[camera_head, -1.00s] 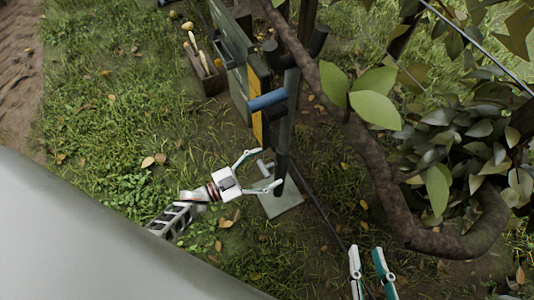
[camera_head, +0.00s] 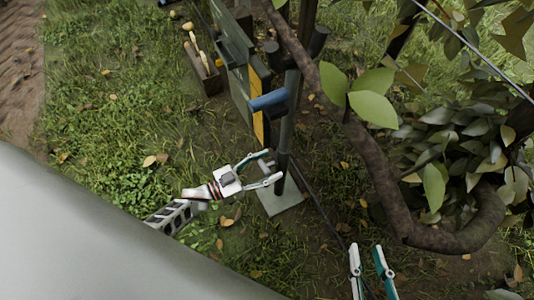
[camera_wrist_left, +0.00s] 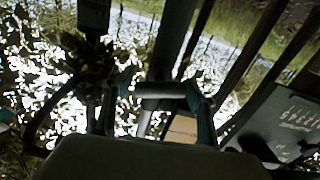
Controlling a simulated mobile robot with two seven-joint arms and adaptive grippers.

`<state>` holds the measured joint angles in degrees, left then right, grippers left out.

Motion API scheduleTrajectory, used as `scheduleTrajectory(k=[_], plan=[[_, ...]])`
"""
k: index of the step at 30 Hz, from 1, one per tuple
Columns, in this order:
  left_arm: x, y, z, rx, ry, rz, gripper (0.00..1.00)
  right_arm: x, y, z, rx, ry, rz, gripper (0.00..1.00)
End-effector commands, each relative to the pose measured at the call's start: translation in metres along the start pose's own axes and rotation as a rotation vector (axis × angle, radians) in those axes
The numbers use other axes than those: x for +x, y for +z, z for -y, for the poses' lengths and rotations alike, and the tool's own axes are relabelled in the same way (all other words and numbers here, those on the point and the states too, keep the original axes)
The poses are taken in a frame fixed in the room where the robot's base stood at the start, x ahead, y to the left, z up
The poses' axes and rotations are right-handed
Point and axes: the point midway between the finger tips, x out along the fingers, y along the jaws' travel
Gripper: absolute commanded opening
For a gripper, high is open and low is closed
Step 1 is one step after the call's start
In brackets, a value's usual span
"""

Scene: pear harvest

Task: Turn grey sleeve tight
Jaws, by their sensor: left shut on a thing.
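My left gripper (camera_head: 272,165) is beside the dark upright post (camera_head: 284,140), low down and above its pale base plate (camera_head: 281,198). In the left wrist view its two fingers are shut on the ends of a short grey cylinder, the grey sleeve (camera_wrist_left: 163,91), lying crosswise against the post. In the head view the fingers mostly hide the sleeve. How tight it sits cannot be seen. My right gripper (camera_head: 366,249) is at the bottom, with its two fingers apart and nothing between them.
A blue cylinder (camera_head: 268,101) sticks out of the post above the left gripper. A dark green board with a yellow edge (camera_head: 258,120) stands left of the post. A thick brown branch (camera_head: 345,130) and leaves crowd the right. Open grass lies to the left.

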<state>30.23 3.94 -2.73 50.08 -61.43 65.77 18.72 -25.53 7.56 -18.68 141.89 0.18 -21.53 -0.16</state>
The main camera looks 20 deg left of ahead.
Motion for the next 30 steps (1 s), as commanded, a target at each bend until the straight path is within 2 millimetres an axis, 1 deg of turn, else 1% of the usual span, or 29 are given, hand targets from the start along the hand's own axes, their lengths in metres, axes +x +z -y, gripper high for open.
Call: scheduleTrajectory(k=[4,13,21,30], plan=[[0.0008,-0.0021,0.0021,-0.133,0.001,0.0,0.36,-0.0032,0.0025,-0.0029,-0.011,0.006,0.011,0.25],[0.0004,-0.0009,0.0022,-0.42,0.0,0.001,0.36,-0.0028,0.0077,-0.0033,-0.024,0.005,0.022,0.25],[0.0003,-0.0003,0.0024,-0.677,0.0,0.001,0.36,-0.0031,0.0056,-0.0049,-0.032,0.007,0.02,0.25],[-0.0003,0.0008,0.0024,-0.956,-0.001,0.001,0.36,-0.004,0.0075,-0.0056,-0.036,0.007,0.025,0.25]])
